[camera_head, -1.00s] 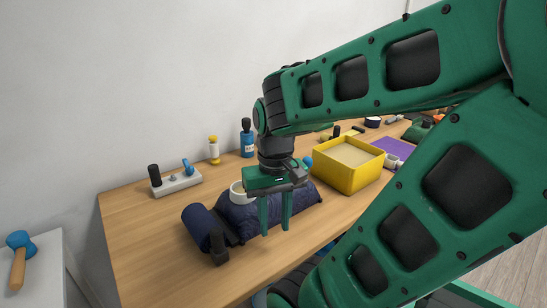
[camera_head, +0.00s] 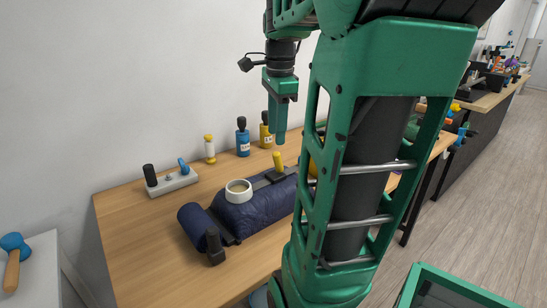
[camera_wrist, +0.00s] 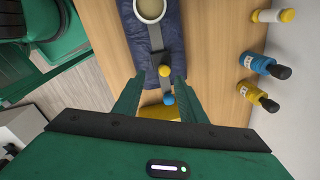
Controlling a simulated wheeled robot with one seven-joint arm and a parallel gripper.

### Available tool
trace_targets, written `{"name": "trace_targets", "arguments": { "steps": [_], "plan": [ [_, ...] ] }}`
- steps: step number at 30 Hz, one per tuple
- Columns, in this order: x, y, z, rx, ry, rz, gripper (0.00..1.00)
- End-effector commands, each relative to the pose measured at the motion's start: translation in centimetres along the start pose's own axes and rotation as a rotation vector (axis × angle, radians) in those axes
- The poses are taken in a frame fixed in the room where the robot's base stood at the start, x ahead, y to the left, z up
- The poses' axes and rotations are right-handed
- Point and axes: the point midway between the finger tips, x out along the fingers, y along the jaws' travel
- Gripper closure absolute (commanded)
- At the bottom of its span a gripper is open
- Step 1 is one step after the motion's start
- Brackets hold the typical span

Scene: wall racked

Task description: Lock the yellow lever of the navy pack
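The navy pack (camera_head: 262,208) lies on the wooden table, with a white ring (camera_head: 238,191) on top and dark straps around it. Its yellow lever (camera_head: 278,162) stands up from a dark strap near the pack's right end. In the wrist view the yellow knob (camera_wrist: 165,71) appears between my fingertips, with a blue knob (camera_wrist: 168,99) just below it in the picture. My gripper (camera_head: 280,136) points down above the lever, apart from it; the wrist view shows the fingers (camera_wrist: 160,77) spread and empty. My arm hides the pack's far right side.
A grey base with a black handle and a blue lever (camera_head: 173,180) stands at the table's left. Several bottles (camera_head: 242,137) line the wall. A yellow box (camera_wrist: 160,112) is partly hidden behind my gripper. A blue mallet (camera_head: 14,253) lies on a separate white surface at left.

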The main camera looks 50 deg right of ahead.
Motion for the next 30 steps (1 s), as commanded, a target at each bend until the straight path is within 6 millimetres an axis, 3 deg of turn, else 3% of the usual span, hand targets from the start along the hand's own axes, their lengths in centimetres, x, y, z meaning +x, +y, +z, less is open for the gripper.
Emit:
{"name": "trace_targets", "arguments": {
  "steps": [4, 8, 21, 30],
  "plan": [
    [-0.6, -1.0, -0.8, 0.1, 0.003, -0.006, 0.62],
    [0.1, -1.1, -1.0, 0.12, 0.003, -0.005, 0.62],
    [7.4, -1.1, -0.9, 0.116, 0.003, -0.004, 0.62],
    [9.9, -1.2, -0.9, 0.116, 0.003, -0.007, 0.62]
  ]
}}
